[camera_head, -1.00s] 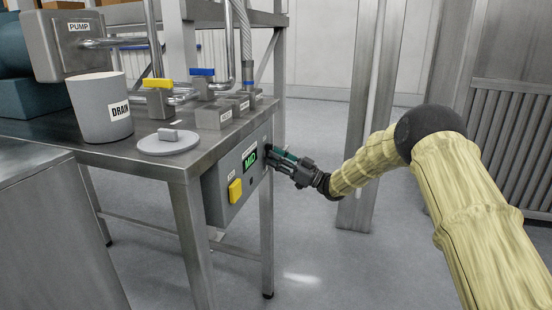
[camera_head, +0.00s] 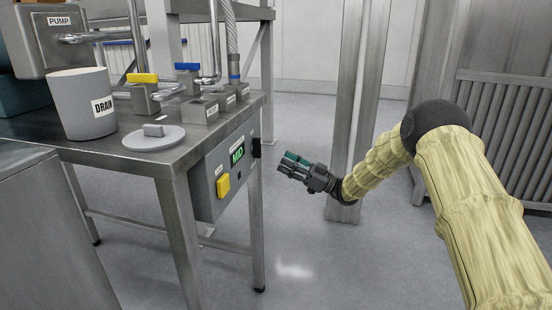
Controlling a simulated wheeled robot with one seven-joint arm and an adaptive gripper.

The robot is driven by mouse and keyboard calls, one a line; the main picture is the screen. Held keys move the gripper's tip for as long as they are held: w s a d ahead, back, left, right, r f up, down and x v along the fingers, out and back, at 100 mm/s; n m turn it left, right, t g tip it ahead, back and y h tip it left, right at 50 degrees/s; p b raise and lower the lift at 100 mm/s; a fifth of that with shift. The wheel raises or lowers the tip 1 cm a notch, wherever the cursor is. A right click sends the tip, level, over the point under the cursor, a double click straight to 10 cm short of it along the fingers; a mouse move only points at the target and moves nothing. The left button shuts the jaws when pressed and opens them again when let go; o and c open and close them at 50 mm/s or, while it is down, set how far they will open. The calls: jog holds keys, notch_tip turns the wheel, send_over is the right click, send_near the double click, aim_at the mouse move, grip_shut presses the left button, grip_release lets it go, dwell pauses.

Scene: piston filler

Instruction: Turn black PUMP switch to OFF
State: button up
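A grey control box (camera_head: 208,200) hangs under the right front side of the steel table. It has a green display (camera_head: 237,152) reading MID and a yellow control (camera_head: 223,186). A small black switch (camera_head: 256,148) sticks out at the box's right edge; its label and exact position are too small to read. My gripper (camera_head: 281,163), dark with teal on its fingers, is in the air to the right of the black switch, clearly apart from it. It points left toward the box and holds nothing visible. Its finger gap is too small to judge.
On the table (camera_head: 130,165) stand a grey DRAIN container (camera_head: 80,112), a round lid (camera_head: 153,138), yellow-handled (camera_head: 142,78) and blue-handled (camera_head: 187,66) valves and a PUMP-labelled housing (camera_head: 35,45). A steel post (camera_head: 350,120) stands behind my arm.

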jog(key=shift+v, duration=1.4)
jog(key=shift+f, duration=0.1)
jog(key=s+f+m+t+h, duration=0.2)
jog(key=s+f+m+h, duration=0.1)
jog(key=f, duration=0.5)
jog(key=s+f+m+t+h, duration=0.2)
jog(key=s+f+m+h, duration=0.15)
jog(key=f, duration=0.55)
jog(key=s+f+m+t+h, duration=0.2)
jog(key=f+m+h, duration=0.2)
jog(key=f, duration=0.4)
jog(key=s+d+f+m+g+h, duration=0.2)
jog(key=s+d+f+h, duration=0.1)
jog(key=s+f, duration=0.7)
jog(key=s+d+f+m+g+h, duration=0.1)
jog(key=s+d+f+g+h, duration=0.2)
jog(key=s+f, duration=0.7)
jog(key=s+d+m+g+h, duration=0.1)
jog(key=s+d+g+h, duration=0.2)
jog(key=s, duration=1.4)
jog(key=s+d+m+g+h, duration=0.15)
jog(key=s+g, duration=0.35)
jog(key=s, duration=1.3)
notch_tip(320, 180, up, 17)
jog(key=n+p, duration=0.1)
jog(key=p, duration=1.6)
jog(key=shift+d+r+p, duration=0.2)
jog(key=shift+d+p, duration=0.2)
jog(key=shift+d, duration=0.05)
